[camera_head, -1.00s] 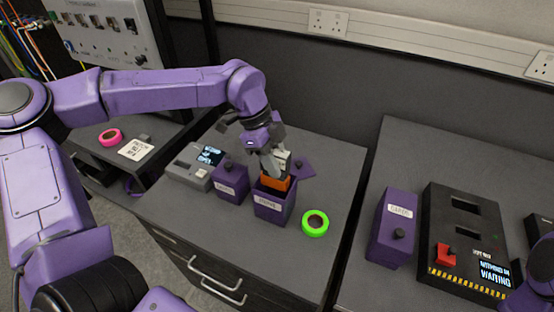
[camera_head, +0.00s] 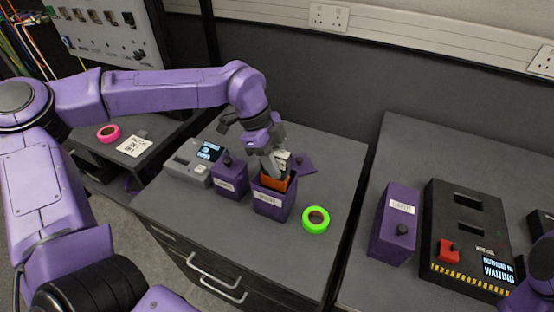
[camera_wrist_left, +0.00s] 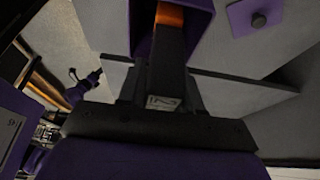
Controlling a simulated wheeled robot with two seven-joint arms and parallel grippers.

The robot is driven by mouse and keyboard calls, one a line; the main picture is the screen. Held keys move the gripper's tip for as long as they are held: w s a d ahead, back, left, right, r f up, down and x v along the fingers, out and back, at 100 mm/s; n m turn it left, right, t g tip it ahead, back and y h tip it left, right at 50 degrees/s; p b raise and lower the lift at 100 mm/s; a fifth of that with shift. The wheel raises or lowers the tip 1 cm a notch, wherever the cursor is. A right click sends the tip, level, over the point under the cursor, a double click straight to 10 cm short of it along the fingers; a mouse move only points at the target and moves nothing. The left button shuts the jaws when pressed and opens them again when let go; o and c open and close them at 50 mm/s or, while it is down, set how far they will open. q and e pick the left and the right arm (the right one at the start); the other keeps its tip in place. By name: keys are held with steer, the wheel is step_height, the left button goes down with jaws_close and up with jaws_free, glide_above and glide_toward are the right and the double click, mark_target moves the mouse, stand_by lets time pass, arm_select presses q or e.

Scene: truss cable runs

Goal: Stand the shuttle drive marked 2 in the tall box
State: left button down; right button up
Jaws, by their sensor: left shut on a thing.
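My left gripper (camera_head: 272,160) points down over an open purple tall box (camera_head: 270,205) and is shut on a shuttle drive (camera_head: 277,182). The drive has an orange end, which sits within the box's mouth, and a pale label by the fingers. In the left wrist view the drive's dark body (camera_wrist_left: 168,62) runs from the fingers into the purple box (camera_wrist_left: 203,20). My right gripper is not in view.
A purple lid with a knob (camera_head: 302,164) lies behind the box. A closed purple box (camera_head: 230,180) and a grey device (camera_head: 188,165) stand to its left, green tape (camera_head: 315,219) to its right. Another purple box (camera_head: 393,230) and a black console (camera_head: 465,235) occupy the right bench.

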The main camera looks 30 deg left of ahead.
mark_target(276, 185)
arm_select(q)
steer(key=shift+f+b, duration=3.1)
steer(key=shift+f, duration=1.5)
steer(key=c, duration=0.7)
jaws_free()
steer(key=c, duration=0.3)
step_height(276, 185, up, 8)
steer(key=p, duration=0.6)
steer(key=shift+f, duration=0.2)
